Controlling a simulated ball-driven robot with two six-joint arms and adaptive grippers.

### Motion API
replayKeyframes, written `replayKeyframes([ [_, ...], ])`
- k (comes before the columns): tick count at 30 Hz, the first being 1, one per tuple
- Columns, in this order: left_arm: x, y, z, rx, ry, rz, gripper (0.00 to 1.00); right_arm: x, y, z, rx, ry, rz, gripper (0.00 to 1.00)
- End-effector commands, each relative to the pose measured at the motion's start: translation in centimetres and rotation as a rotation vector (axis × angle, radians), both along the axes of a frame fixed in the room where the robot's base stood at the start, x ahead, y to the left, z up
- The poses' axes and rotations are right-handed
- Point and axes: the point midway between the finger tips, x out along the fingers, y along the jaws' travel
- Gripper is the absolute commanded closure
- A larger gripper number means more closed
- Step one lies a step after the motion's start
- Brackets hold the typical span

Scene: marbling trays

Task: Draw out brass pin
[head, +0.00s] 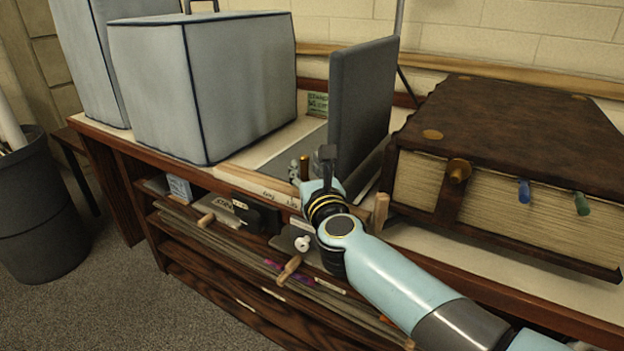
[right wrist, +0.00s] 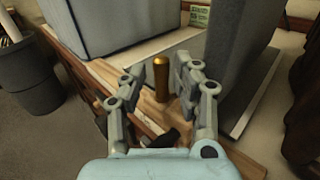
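The brass pin (head: 304,167) is a short golden cylinder standing upright near the bench's front edge, just left of the grey upright panel. My right gripper (head: 311,164) is beside it, with its arm coming in from the lower right. In the right wrist view, the brass pin (right wrist: 161,80) shows between the two spread fingers of the gripper (right wrist: 160,76), with a gap visible on each side. The fingers look open and empty. The pin's lower end meets the wooden bench top. My left gripper is not in view.
A grey upright panel (head: 362,98) stands close right of the pin. A blue-grey covered box (head: 205,85) is at left. Wooden handles (head: 289,269) stick out below the bench edge. A dark bin (head: 40,215) stands far left.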

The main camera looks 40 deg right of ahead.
Motion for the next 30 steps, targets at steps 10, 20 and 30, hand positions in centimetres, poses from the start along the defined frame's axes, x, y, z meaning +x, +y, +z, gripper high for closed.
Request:
replayKeyframes([
  [10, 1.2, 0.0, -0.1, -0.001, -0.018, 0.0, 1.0, 3.3, -1.4, -0.1, -0.001, 0.002, 0.0, 0.69],
  [20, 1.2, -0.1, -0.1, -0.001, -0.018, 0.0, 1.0, 3.4, -1.4, -0.1, -0.001, 0.002, 0.0, 0.77],
  [30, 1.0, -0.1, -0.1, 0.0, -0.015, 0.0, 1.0, 3.3, -1.4, -0.1, -0.001, 0.002, 0.0, 1.0],
])
